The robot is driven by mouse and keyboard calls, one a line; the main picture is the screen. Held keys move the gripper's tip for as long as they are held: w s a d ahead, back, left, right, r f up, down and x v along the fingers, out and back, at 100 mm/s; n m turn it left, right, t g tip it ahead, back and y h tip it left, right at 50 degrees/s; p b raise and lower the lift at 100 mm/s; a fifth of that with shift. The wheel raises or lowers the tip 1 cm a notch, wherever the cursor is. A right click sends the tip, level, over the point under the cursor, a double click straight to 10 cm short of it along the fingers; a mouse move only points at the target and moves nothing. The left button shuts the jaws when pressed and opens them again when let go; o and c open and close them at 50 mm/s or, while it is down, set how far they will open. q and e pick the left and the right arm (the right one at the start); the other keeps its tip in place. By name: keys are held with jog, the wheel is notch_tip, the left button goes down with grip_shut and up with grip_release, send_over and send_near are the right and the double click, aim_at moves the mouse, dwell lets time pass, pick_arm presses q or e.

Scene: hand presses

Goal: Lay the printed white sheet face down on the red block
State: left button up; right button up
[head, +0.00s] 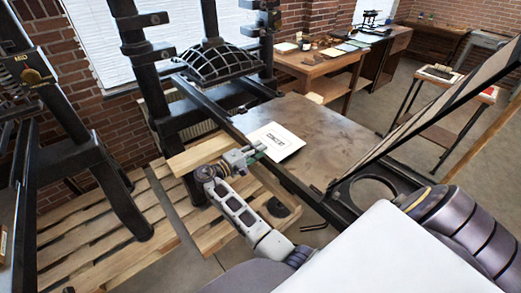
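The printed white sheet (286,142) is in the middle of the head view, with its dark printed box facing up. It overlaps the dark rail and the near left part of the grey metal bed. I cannot tell how high the sheet is above the bed. I cannot make out a red block; my arm and white body hide part of the near area. My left gripper is not in view.
A black press with a ribbed dome (216,60) stands behind the sheet. A raised dark frame (440,95) slants up at the right. A wooden pallet (95,240) lies at left. A wooden table (315,68) stands behind. The bed's right part (330,135) is clear.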

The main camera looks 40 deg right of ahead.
jog(key=shift+d, duration=0.3)
jog(key=shift+c, duration=0.4)
grip_shut()
jog(key=shift+r, duration=0.15)
notch_tip(320, 180, up, 3)
jog(key=shift+f+p, duration=0.1)
jog(key=shift+p, duration=1.1)
jog(key=shift+a, duration=0.15)
jog(key=a+r+p, duration=0.1)
jog(key=a+r, duration=0.2)
jog(key=a, duration=0.4)
jog(key=shift+s+p, duration=0.25)
jog(key=shift+p, duration=0.05)
dwell(0.3)
